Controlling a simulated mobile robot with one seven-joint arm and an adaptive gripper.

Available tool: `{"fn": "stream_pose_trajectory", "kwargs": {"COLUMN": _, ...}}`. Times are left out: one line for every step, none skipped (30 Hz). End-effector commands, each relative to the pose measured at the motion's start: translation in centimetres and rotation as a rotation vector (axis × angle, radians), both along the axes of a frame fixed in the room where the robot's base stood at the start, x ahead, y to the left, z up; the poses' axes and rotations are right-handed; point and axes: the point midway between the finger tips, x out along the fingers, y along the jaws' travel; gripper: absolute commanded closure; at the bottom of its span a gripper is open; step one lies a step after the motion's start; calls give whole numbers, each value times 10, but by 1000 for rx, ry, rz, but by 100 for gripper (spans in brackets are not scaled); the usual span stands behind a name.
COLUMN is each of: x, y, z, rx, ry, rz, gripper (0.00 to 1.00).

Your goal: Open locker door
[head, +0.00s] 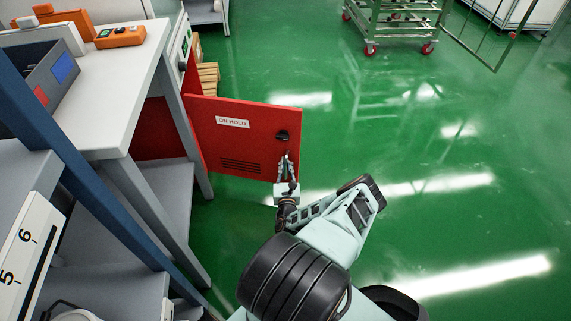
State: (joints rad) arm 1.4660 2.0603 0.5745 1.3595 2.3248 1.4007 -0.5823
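The red locker door (243,140) carries a white "ON HOLD" label (232,123), a dark knob-like handle (282,136) near its right edge and vent slots low down. It stands swung out from the red locker (157,133) under the white bench, which shows at its left. My gripper (288,158) is in front of the door's right part, just below the handle. Its fingers look close together at the tips, but the gap is too small to judge. I cannot tell whether it touches the door.
The white bench (118,72) holds an orange device (120,37) and a grey bin (58,72). A blue post (85,165) and grey shelves stand at the left. A green trolley (395,22) with red wheels is at the back. The green floor at right is mostly clear.

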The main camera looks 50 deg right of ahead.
Motion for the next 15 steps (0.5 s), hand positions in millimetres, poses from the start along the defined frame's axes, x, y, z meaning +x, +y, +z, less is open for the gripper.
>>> {"fn": "stream_pose_trajectory", "kwargs": {"x": -4, "y": -4, "z": 0, "rx": -4, "ry": 1, "rz": -10, "gripper": 87}}
{"fn": "stream_pose_trajectory", "kwargs": {"x": -3, "y": -4, "z": 0, "rx": -4, "ry": 1, "rz": -10, "gripper": 84}}
{"fn": "stream_pose_trajectory", "kwargs": {"x": -3, "y": -4, "z": 0, "rx": -2, "ry": 1, "rz": -10, "gripper": 84}}
{"fn": "stream_pose_trajectory", "kwargs": {"x": -3, "y": -4, "z": 0, "rx": -2, "ry": 1, "rz": -9, "gripper": 84}}
{"fn": "stream_pose_trajectory", "kwargs": {"x": -3, "y": -3, "z": 0, "rx": -2, "ry": 1, "rz": -8, "gripper": 84}}
{"fn": "stream_pose_trajectory", "kwargs": {"x": -3, "y": -3, "z": 0, "rx": -2, "ry": 1, "rz": -7, "gripper": 84}}
{"fn": "stream_pose_trajectory", "kwargs": {"x": -2, "y": -3, "z": 0, "rx": -2, "ry": 1, "rz": -7, "gripper": 84}}
{"fn": "stream_pose_trajectory", "kwargs": {"x": -2, "y": -3, "z": 0, "rx": -1, "ry": 0, "rz": -6, "gripper": 84}}
{"fn": "stream_pose_trajectory", "kwargs": {"x": -2, "y": -2, "z": 0, "rx": -1, "ry": 0, "rz": -6, "gripper": 84}}
{"fn": "stream_pose_trajectory", "kwargs": {"x": -2, "y": -2, "z": 0, "rx": -1, "ry": 0, "rz": -5, "gripper": 84}}
{"fn": "stream_pose_trajectory", "kwargs": {"x": -2, "y": -2, "z": 0, "rx": -1, "ry": 0, "rz": -5, "gripper": 84}}
{"fn": "stream_pose_trajectory", "kwargs": {"x": -2, "y": -2, "z": 1, "rx": -1, "ry": 0, "rz": -5, "gripper": 84}}
{"fn": "stream_pose_trajectory", "kwargs": {"x": -2, "y": -2, "z": 1, "rx": -1, "ry": 0, "rz": -4, "gripper": 84}}
{"fn": "stream_pose_trajectory", "kwargs": {"x": -1, "y": -2, "z": 2, "rx": -1, "ry": -1, "rz": -4, "gripper": 84}}
{"fn": "stream_pose_trajectory", "kwargs": {"x": -1, "y": -2, "z": 5, "rx": 0, "ry": -1, "rz": -4, "gripper": 84}}
